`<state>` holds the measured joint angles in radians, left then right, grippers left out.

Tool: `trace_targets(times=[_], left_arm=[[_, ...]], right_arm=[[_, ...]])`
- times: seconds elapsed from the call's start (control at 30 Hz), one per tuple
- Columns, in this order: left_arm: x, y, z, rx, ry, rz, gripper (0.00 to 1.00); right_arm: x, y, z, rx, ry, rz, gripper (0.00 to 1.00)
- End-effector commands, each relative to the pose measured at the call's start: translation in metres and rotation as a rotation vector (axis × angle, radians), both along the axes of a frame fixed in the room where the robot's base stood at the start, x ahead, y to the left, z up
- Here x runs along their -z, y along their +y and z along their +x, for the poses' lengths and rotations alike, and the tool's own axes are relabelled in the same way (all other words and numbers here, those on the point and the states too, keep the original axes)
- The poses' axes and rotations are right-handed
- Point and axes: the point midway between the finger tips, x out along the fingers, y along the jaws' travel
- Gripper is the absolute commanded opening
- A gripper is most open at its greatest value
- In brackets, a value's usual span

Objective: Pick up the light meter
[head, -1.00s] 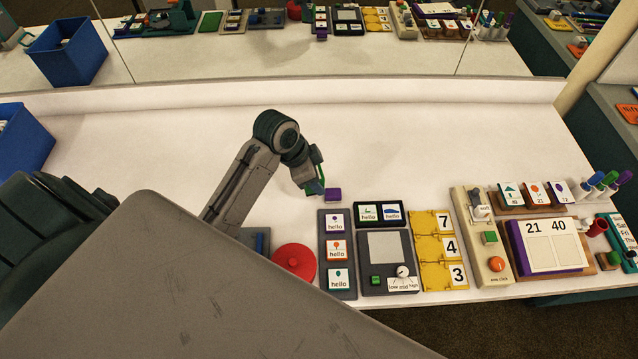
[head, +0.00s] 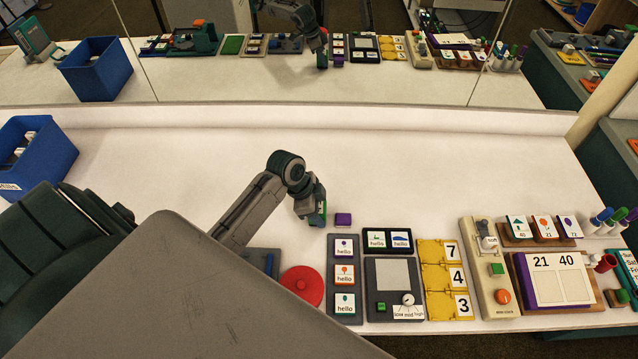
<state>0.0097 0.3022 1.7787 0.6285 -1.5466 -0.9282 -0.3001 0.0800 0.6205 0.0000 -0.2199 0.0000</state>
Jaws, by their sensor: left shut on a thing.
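My left gripper (head: 316,215) points down over the white counter, beyond the red disc. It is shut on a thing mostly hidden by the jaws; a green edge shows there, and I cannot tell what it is. A small purple block (head: 343,219) lies just right of it, apart from the jaws. I cannot pick out the light meter with certainty. A dark grey panel (head: 377,303) with a pale screen, a green button and a dial marked low, mid, high lies to the right of the gripper. My right gripper is out of view.
A red disc (head: 302,287) and a grey board of hello cards (head: 330,300) lie near the front edge. Yellow number plates (head: 436,279) and a beige switch panel (head: 475,255) lie to the right. A blue bin (head: 59,148) stands left. The counter's back is clear before a mirror.

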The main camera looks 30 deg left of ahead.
Motion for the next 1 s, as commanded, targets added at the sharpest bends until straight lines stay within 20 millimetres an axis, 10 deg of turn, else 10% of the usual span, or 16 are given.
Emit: trace_targets(times=[0.33,0.37,0.47,1.0], left_arm=[[0.004,0.000,0.000,0.001,-0.002,0.000,0.16],[0.005,0.000,0.000,0.000,0.000,0.000,0.51],[0.005,0.000,0.000,0.000,-0.001,0.000,0.71],[-0.022,0.011,-0.005,0.003,-0.006,0.006,0.71]], right_arm=[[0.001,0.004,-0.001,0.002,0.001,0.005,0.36],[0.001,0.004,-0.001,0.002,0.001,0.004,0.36],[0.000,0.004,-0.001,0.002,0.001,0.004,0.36],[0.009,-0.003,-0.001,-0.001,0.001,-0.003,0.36]])
